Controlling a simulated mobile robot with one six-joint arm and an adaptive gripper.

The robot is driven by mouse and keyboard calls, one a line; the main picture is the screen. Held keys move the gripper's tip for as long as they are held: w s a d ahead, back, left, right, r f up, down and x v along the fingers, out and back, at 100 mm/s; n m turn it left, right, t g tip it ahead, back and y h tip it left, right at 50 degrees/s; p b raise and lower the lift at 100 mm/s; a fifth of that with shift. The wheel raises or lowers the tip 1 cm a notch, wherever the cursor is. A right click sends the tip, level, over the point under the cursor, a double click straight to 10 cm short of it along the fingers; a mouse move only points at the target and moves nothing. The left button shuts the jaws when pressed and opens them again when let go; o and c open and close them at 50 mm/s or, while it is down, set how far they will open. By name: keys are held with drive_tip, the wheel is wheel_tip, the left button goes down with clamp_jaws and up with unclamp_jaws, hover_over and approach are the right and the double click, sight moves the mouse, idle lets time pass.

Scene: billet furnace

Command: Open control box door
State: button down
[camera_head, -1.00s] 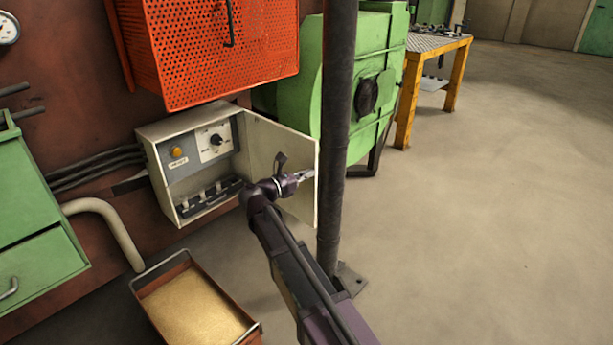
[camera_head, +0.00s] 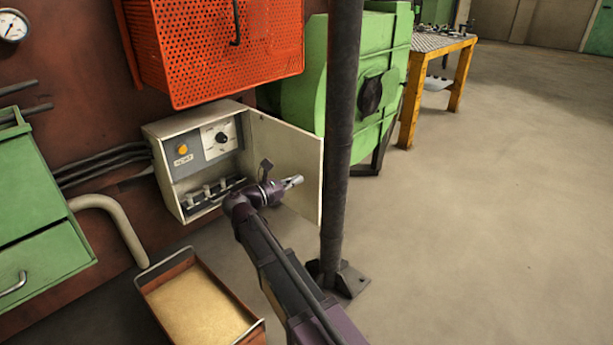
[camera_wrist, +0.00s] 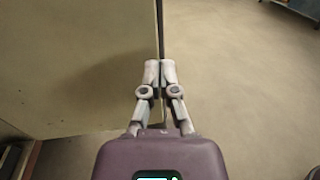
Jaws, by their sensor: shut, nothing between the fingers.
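The control box (camera_head: 165,175) is a grey-white case on the rust-red wall, left of centre in the head view. Its door (camera_head: 300,160) is swung wide open to the right, and the inside shows an amber lamp, a dial and a row of fuses or switches. My gripper (camera_head: 298,181) is shut and empty in front of the door's inner face. In the wrist view my gripper (camera_wrist: 160,65) has its fingertips together near the edge of the door panel (camera_wrist: 75,70). I cannot tell whether they touch it.
A dark post (camera_head: 341,150) stands just right of the door's free edge. An orange perforated box (camera_head: 220,50) hangs above. A tray of sand-coloured material (camera_head: 160,270) lies below, near green drawers (camera_head: 35,200).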

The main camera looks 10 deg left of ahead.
drive_tip(key=s+d+v, duration=0.1)
drive_tip(key=v, duration=0.6)
drive_tip(key=shift+s+a, duration=0.2)
drive_tip(key=shift+a, duration=0.05)
drive_tip(key=s+d+f+m+g+y+p, duration=0.15)
drive_tip(key=d+f+m+g, duration=0.3)
drive_tip(key=d, duration=0.55)
drive_tip(key=d+f+m+g+y, duration=0.2)
drive_tip(key=d+f+m+g, duration=0.3)
drive_tip(key=d, duration=0.6)
drive_tip(key=s+d+f+m+g+y+p, duration=0.35)
drive_tip(key=s+d+m+y, duration=0.8)
drive_tip(key=m, duration=0.55)
wheel_tip(320, 180, up, 36)
drive_tip(key=d+h+p, duration=0.1)
drive_tip(key=h+p, duration=0.1)
drive_tip(key=p, duration=3.5)
drive_tip(key=shift+s+d+r, duration=0.25)
drive_tip(key=shift+s, duration=0.05)
drive_tip(key=shift+d, duration=0.1)
